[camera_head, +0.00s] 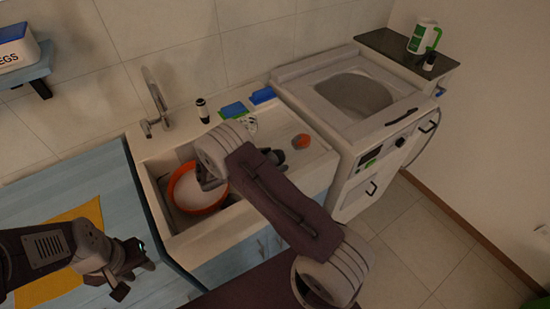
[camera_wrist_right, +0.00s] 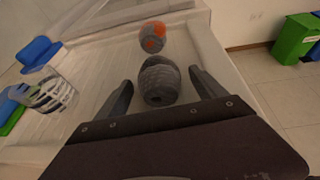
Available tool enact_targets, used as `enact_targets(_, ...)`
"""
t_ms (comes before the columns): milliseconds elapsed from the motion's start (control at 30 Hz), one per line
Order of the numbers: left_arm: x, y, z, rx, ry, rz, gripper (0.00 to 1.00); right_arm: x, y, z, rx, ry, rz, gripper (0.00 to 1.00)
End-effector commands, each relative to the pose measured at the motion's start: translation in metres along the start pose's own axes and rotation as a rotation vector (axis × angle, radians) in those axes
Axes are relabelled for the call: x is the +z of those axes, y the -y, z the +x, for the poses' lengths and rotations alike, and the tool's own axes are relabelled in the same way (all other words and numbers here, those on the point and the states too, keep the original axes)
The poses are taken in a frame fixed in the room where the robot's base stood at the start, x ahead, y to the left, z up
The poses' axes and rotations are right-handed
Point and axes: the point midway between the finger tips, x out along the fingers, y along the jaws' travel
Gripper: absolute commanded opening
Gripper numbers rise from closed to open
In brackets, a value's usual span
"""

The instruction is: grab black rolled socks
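The black rolled socks (camera_wrist_right: 158,82) form a dark grey bundle on the white drainboard. In the wrist view they lie between the two fingers of my right gripper (camera_wrist_right: 161,80), with a gap on each side. That gripper is open. In the head view the socks (camera_head: 277,157) show only partly beside my right arm, which hides most of that gripper. A second rolled bundle, orange and grey (camera_wrist_right: 152,37), lies just beyond the black socks. My left gripper (camera_head: 128,278) is over the blue counter at the lower left; its opening is unclear.
The sink holds an orange-rimmed bowl (camera_head: 190,192), left of the drainboard. Blue sponges (camera_head: 262,95) and a patterned glass (camera_wrist_right: 50,90) stand along the drainboard's back. A washing machine (camera_head: 365,180) stands to the right. An orange cloth (camera_head: 40,285) lies on the counter.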

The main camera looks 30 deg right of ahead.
Motion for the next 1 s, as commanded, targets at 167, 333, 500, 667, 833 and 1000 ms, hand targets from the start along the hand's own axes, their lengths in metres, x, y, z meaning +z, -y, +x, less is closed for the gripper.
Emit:
enact_targets(167, 0.0, 0.0, 0.0, 0.0, 0.0, 0.0, 0.36, 0.0, 0.0, 0.0, 0.0, 0.0, 0.0, 0.29)
enact_targets(333, 0.0, 0.0, 0.0, 0.0, 0.0, 0.0, 0.36, 0.0, 0.0, 0.0, 0.0, 0.0, 0.0, 0.15)
enact_targets(500, 0.0, 0.0, 0.0, 0.0, 0.0, 0.0, 0.36, 0.003, 0.0, -0.001, 0.0, -0.001, 0.0, 0.15)
enact_targets(667, 0.0, 0.0, 0.001, 0.0, 0.0, 0.0, 0.36, 0.02, -0.001, -0.009, 0.001, -0.001, 0.004, 0.15)
enact_targets(833, 0.0, 0.0, 0.002, 0.0, 0.0, 0.0, 0.36, 0.048, 0.016, -0.019, -0.001, 0.0, -0.002, 0.15)
enact_targets(1000, 0.0, 0.0, 0.003, 0.0, 0.0, 0.0, 0.36, 0.072, 0.058, -0.026, 0.0, 0.001, -0.001, 0.15)
